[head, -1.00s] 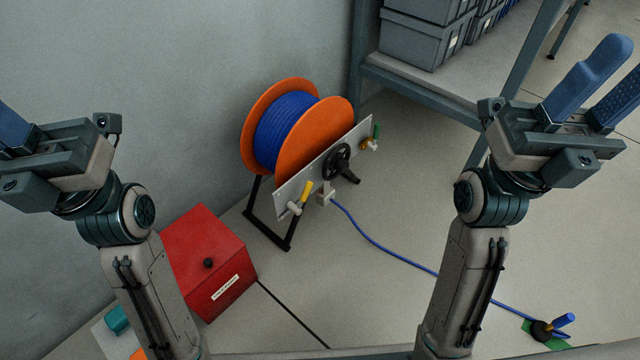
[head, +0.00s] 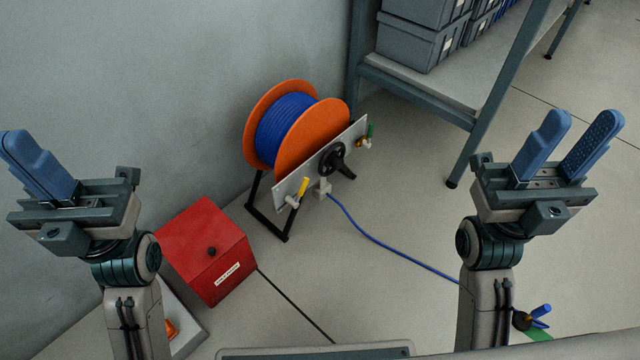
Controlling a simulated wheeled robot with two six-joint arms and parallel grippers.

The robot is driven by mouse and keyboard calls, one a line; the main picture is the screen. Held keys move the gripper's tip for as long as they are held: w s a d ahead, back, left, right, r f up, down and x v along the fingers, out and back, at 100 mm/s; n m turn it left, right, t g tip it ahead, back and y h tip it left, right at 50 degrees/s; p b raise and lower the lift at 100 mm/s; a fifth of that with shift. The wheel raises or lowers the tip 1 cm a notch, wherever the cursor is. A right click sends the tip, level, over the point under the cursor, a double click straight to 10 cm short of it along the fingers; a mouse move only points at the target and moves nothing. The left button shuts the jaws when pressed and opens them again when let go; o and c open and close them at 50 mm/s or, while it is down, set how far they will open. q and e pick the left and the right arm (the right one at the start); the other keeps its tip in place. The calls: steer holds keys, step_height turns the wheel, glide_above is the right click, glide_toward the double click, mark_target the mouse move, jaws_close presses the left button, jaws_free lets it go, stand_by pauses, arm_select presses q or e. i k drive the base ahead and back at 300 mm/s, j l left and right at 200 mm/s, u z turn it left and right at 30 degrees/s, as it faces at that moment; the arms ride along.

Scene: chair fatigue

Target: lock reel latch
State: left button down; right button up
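The reel has orange flanges (head: 316,135) and is wound with blue hose or cable (head: 283,128). It stands on a black frame in the middle. I cannot tell which is the latch. My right gripper (head: 577,132) is open and empty, well right of the reel. My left gripper (head: 22,148) is at far left, away from the reel; its blue fingers overlap, so its opening is unclear.
A shelf with grey bins (head: 415,45) stands behind right. Blue line (head: 385,243) runs across the floor toward a blue-handled tool (head: 537,314) at lower right. Floor right of the reel is mostly clear.

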mark_target(301, 191)
steer(key=l+u, duration=0.2)
steer(key=l, duration=0.9)
steer(key=l+u, duration=0.15)
steer(key=l, duration=0.9)
steer(key=k, duration=0.05)
